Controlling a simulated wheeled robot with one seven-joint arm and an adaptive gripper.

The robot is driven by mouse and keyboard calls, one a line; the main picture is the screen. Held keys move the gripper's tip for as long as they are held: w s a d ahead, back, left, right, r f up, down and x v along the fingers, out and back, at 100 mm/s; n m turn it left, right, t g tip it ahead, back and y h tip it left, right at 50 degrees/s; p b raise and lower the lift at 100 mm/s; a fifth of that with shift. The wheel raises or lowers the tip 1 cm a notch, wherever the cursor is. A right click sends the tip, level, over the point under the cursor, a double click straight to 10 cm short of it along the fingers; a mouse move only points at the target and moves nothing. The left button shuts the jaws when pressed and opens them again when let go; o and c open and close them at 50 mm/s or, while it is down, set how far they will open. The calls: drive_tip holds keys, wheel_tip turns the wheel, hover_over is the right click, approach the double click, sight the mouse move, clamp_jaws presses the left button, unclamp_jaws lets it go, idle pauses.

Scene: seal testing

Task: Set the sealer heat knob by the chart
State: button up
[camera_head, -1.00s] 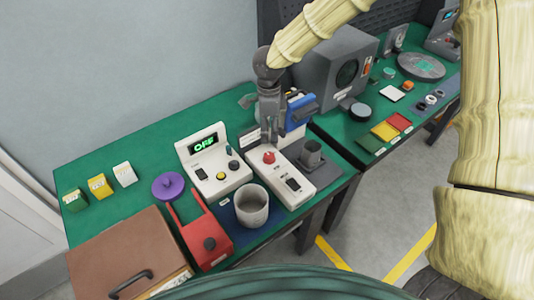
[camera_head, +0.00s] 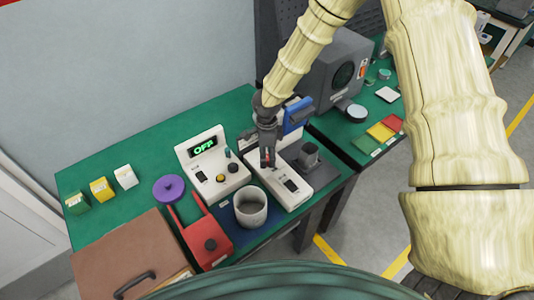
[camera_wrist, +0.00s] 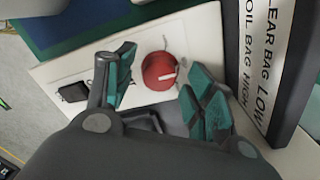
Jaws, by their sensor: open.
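The red heat knob (camera_wrist: 160,71) sits on the white sealer body (camera_head: 272,178). In the wrist view its white pointer mark points right and slightly up. My gripper (camera_head: 268,162) is over the knob, pointing down. In the wrist view, the open green-padded fingers of my gripper (camera_wrist: 158,76) stand on either side of the knob, with gaps showing. In the head view the gripper hides most of the knob. The chart (camera_wrist: 265,65) shows at the right of the wrist view, with partly cut-off words reading clear bag low and foil bag high.
A white box (camera_head: 212,165) reading OFF stands left of the sealer. A blue-handled device (camera_head: 297,113) stands behind.

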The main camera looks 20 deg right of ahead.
drive_tip(key=shift+f, duration=0.15)
drive_tip(key=c, duration=1)
drive_tip(key=shift+m, duration=0.4)
drive_tip(key=m+b, duration=0.1)
drive_tip(key=m, duration=0.4)
drive_tip(key=m+b, duration=0.1)
drive_tip(key=m, duration=0.5)
drive_tip(key=shift+w+t, duration=0.1)
drive_tip(key=shift+t, duration=0.2)
drive_tip(key=shift+r, duration=0.2)
